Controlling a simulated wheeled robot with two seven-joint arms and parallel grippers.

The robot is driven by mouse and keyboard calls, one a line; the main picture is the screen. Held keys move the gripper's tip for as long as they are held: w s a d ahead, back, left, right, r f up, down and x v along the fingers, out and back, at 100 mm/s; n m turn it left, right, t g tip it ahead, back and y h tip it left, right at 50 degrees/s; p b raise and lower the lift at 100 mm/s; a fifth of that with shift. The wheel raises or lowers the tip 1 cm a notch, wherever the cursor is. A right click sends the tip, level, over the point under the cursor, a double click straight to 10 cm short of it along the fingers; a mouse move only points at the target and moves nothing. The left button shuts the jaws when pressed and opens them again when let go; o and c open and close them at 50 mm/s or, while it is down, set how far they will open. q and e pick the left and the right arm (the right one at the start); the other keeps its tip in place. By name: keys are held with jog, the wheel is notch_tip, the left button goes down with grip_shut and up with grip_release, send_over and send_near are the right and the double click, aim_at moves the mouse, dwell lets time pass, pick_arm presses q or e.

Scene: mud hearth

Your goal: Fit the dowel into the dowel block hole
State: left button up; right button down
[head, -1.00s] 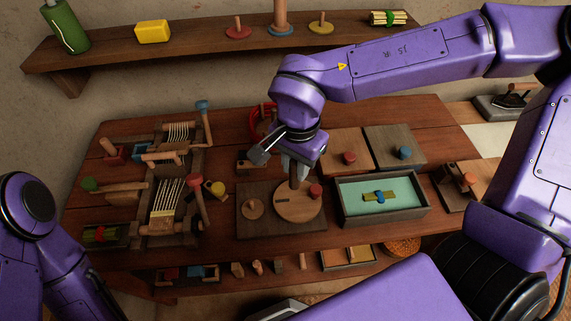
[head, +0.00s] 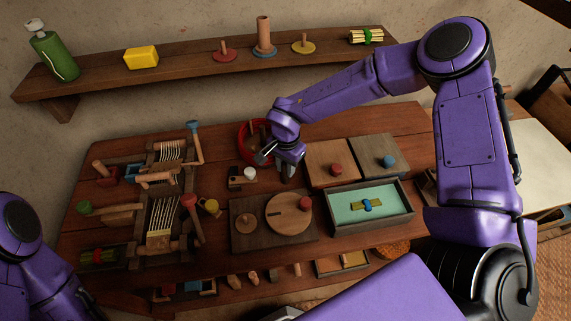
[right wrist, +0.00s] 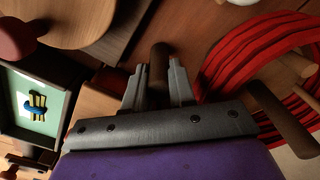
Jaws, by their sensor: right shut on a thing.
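My right gripper (head: 288,173) is shut on a dark brown dowel. In the right wrist view the dowel (right wrist: 158,62) sticks out between the two fingers (right wrist: 158,85). The gripper is above the table, behind the round wooden disc and in front of the red basket. A small wooden block (head: 236,182) with dark spots stands left of the gripper, next to a white round piece (head: 250,173). I cannot tell for sure that it is the dowel block, or see its hole clearly. The dowel looks apart from it. My left arm shows at lower left, its gripper out of view.
The red basket (head: 243,137) holds wooden pieces close behind the gripper; it also shows in the right wrist view (right wrist: 235,70). The round disc (head: 283,222), lidded boxes (head: 325,155) and green-lined tray (head: 340,219) lie around. A loom-like frame (head: 163,215) fills the left.

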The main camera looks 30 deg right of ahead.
jog(key=shift+f, duration=0.1)
jog(key=c, duration=1.4)
grip_release()
jog(key=shift+o, duration=0.9)
